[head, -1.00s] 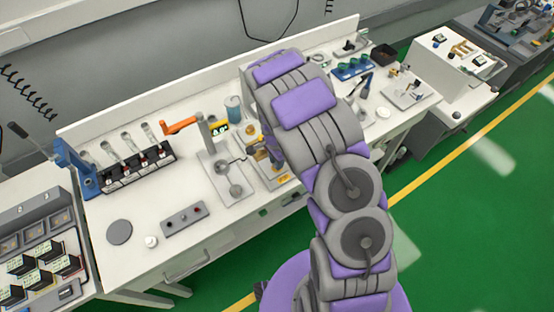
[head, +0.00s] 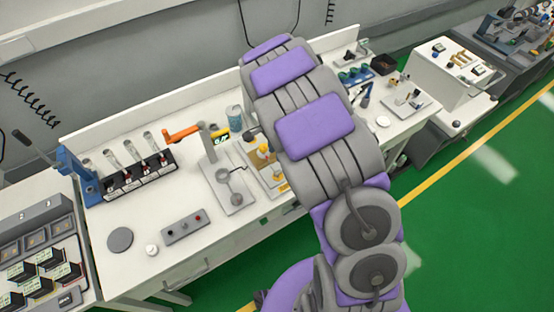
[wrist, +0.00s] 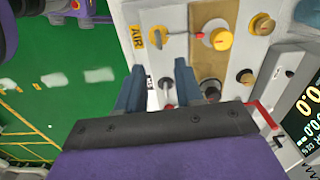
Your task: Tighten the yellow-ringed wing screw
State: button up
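In the wrist view my gripper (wrist: 159,72) is open. Its two blue-grey fingers stand apart with a small grey-headed fitting (wrist: 168,90) visible between them, and nothing is clearly held. A round yellow-ringed part with a grey middle (wrist: 220,38) sits on the tan panel (wrist: 208,62), up and right of the fingertips and apart from them. I cannot tell for certain whether this is the wing screw. A thin bar with a yellow end (wrist: 156,38) lies to its left. In the head view yellow parts (head: 263,149) show beside my arm, which hides my gripper.
A yellow "AIR" label (wrist: 137,37) and brass knobs (wrist: 262,24) are on or near the panel. A lit display (wrist: 302,115) is at the right. In the head view, a grey fixture (head: 229,188) and an orange-handled part (head: 183,132) stand left of my arm on the white bench (head: 122,212).

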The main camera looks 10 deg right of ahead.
notch_tip(320, 180, up, 6)
jog(key=shift+r, duration=0.15)
dwell(0.6)
jog(key=s+d+r+n+b, duration=0.1)
jog(key=s+r+n, duration=0.25)
jog(key=s, duration=0.45)
jog(key=s+r+n+b, duration=0.2)
jog(key=s+r, duration=0.3)
jog(key=s, duration=0.3)
jog(key=s+n+g+b, duration=0.1)
jog(key=s+n, duration=0.7)
jog(key=s, duration=1.1)
jog(key=shift+a+r+g+b, duration=0.15)
jog(key=shift+a+g+b, duration=0.25)
jog(key=shift+b, duration=0.4)
